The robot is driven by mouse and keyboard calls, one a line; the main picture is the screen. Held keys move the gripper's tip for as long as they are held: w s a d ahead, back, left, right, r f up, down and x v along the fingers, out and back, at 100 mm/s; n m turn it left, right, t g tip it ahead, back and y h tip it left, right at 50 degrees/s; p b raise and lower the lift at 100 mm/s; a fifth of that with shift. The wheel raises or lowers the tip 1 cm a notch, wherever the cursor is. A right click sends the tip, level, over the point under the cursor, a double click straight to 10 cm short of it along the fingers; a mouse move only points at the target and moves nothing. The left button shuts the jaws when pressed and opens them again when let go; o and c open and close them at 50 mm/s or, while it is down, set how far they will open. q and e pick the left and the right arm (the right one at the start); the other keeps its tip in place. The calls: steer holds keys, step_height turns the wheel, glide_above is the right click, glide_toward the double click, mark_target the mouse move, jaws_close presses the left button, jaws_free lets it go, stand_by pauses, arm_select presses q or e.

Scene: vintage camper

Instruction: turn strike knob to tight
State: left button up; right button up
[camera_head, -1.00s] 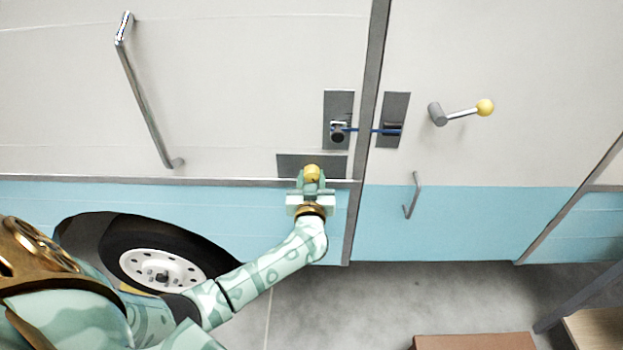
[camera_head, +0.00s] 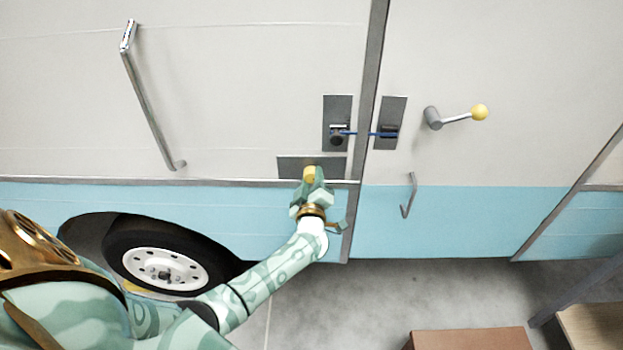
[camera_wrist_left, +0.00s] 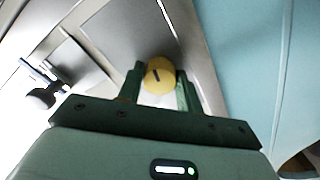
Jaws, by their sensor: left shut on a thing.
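The strike knob is a yellow round knob (camera_head: 309,173) on a dark grey plate (camera_head: 290,167) low on the camper wall, left of the door post. My left gripper (camera_head: 312,180) is shut on it from below. In the left wrist view the yellow knob (camera_wrist_left: 159,77) sits between the two green fingers (camera_wrist_left: 160,88), with a dark slot mark on its face that lies tilted in that view. No label for tight can be read. My right gripper is not in view.
A latch plate (camera_head: 337,108) with a dark knob and blue strap stands just above, linked across the post to another plate (camera_head: 389,112). A yellow-tipped crank lever (camera_head: 457,118) and small handle (camera_head: 408,196) are to the right. A long handle (camera_head: 148,105) is at left.

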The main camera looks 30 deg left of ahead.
arm_select(q)
steer(key=n, duration=0.3)
steer(key=shift+f+n, duration=0.15)
steer(key=shift+n, duration=0.15)
steer(key=n, duration=0.2)
steer(key=shift+n, duration=0.4)
steer(key=n+b, duration=0.1)
steer(key=n, duration=0.5)
steer(key=n+b, duration=0.1)
steer(key=n, duration=0.3)
steer(key=shift+n+b, duration=0.9)
steer(key=shift+n, duration=1.1)
steer(key=o, duration=1)
steer(key=shift+r, duration=0.2)
steer(key=shift+s, duration=0.1)
